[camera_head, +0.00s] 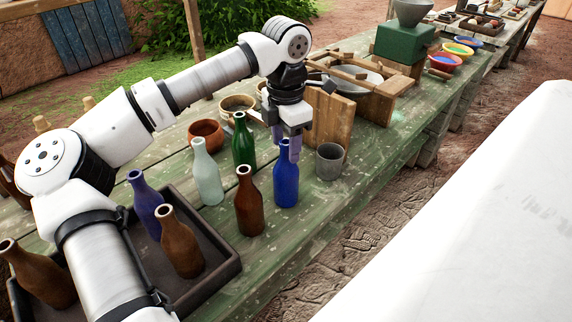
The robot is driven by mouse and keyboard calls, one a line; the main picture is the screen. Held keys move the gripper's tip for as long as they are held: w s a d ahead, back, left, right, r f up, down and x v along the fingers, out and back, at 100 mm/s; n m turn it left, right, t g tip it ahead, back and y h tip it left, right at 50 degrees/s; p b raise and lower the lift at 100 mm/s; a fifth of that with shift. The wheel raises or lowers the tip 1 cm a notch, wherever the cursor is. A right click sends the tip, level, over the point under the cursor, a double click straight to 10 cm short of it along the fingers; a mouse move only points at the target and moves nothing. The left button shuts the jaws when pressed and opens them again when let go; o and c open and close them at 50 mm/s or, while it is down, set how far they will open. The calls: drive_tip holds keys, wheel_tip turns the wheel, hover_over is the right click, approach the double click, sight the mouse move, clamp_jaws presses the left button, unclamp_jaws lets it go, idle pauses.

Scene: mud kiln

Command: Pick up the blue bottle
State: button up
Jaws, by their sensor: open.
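A blue bottle (286,187) stands upright on the green wooden table, with a brown bottle close on its left. My gripper (287,143) points down at the blue bottle's neck and hides its top. Its fingers are open; whether they touch the neck I cannot tell. A second, darker violet-blue bottle (147,206) stands in the dark tray at the left, partly behind a brown bottle.
A brown bottle (249,203), a pale bottle (207,174) and a green bottle (243,145) stand close to the left. A grey cup (329,162) stands close on the right. The dark tray (222,268) holds brown bottles too. A wooden box (329,121) stands behind.

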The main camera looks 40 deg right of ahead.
drive_tip(key=shift+f, duration=0.5)
clamp_jaws()
drive_tip(key=shift+r, duration=0.15)
